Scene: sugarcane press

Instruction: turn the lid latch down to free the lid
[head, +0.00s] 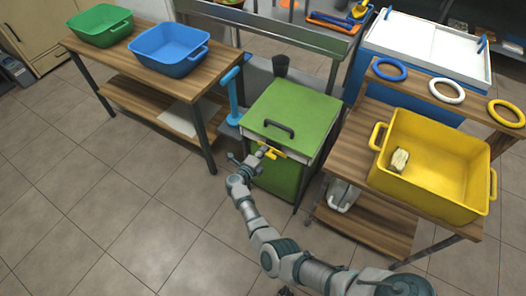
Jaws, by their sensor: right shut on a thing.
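The green press box (285,120) stands in the middle of the head view. Its green lid lies flat and shut on top, with a dark handle (279,129) on it. The yellow lid latch (272,152) is at the front, just below the lid's edge. My right gripper (263,153) is at the latch and shut on it; its fingertips are small and partly hard to make out. The latch's exact angle is too small to tell. My left gripper is out of view.
A wooden table with a green bin (101,27) and a blue bin (168,50) stands at the left. A blue upright lever (232,97) is beside the press. At the right, a wooden table holds a yellow bin (440,190) with a pale piece inside. Floor in front is clear.

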